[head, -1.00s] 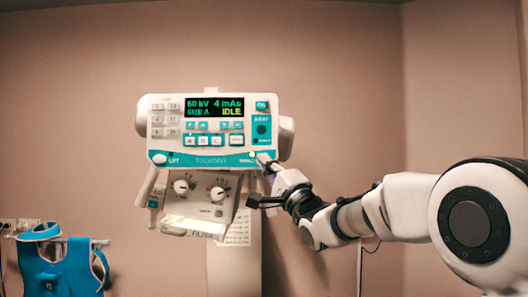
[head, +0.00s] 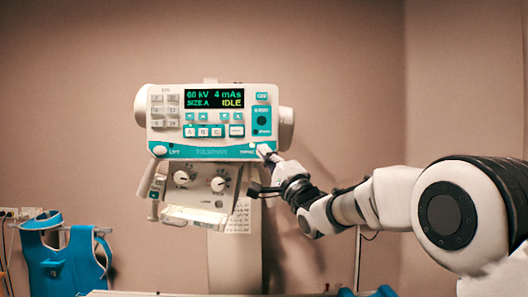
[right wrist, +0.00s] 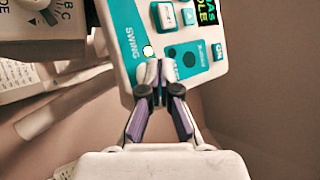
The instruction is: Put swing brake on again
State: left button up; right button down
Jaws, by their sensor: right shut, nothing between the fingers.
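The tube-head control panel (head: 209,122) faces me in the head view, its display reading 60 kV, 4 mAs, SIZE A, IDLE. In the right wrist view a small round pale-yellow button (right wrist: 149,52) sits on the teal strip beside the word SWING (right wrist: 131,43). My right gripper (right wrist: 156,75) is shut and empty, its fingertips at the panel's lower right corner, close to that button. I cannot tell whether they touch the panel. The right gripper also shows in the head view (head: 265,154), covering part of that corner. My left gripper is not in view.
A collimator box with two knobs (head: 199,190) hangs below the panel. A column (head: 235,262) stands behind it. A blue apron (head: 65,258) hangs at the lower left. A pale edge runs along the bottom. The wall area above the panel is clear.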

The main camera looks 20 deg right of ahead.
dwell(0.7)
jog(key=shift+w+d+p, duration=0.1)
jog(key=shift+w+p, duration=0.3)
jog(key=shift+w, duration=0.05)
jog(key=shift+w+d+p, duration=0.1)
jog(key=shift+w+p, duration=0.25)
jog(key=shift+p, duration=0.05)
dwell(0.4)
jog(key=shift+s, duration=0.15)
jog(key=shift+s+f+b, duration=0.1)
jog(key=shift+s+b, duration=0.25)
jog(key=shift+b, duration=0.2)
jog(key=shift+s+a, duration=0.25)
jog(key=shift+s, duration=0.1)
